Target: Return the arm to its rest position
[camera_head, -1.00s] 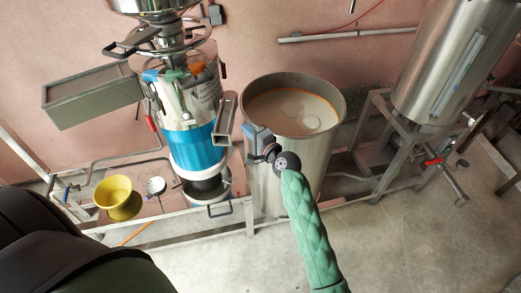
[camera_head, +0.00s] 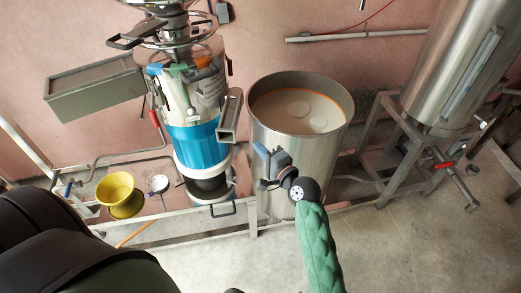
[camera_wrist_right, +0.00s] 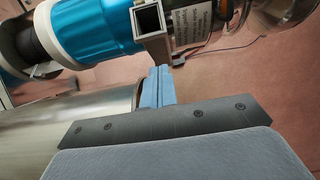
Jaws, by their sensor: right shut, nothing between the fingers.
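My right arm comes up from the bottom of the head view in a green quilted sleeve. My right gripper (camera_head: 264,158) is shut and empty, in front of the near-left side of the steel drum (camera_head: 280,150). In the right wrist view the blue fingers (camera_wrist_right: 156,88) are together with nothing between them. The drum holds a pale liquid (camera_head: 302,110) with round foamy patches. In the wrist view the drum wall (camera_wrist_right: 60,125) lies to the left behind the fingers. My left gripper does not show.
A grinding machine with a blue band (camera_head: 192,145) stands left of the drum, its square spout (camera_head: 231,115) near the rim. A yellow bowl (camera_head: 120,194) sits on the low stand. A steel tank (camera_head: 462,60) stands right. Floor in front is clear.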

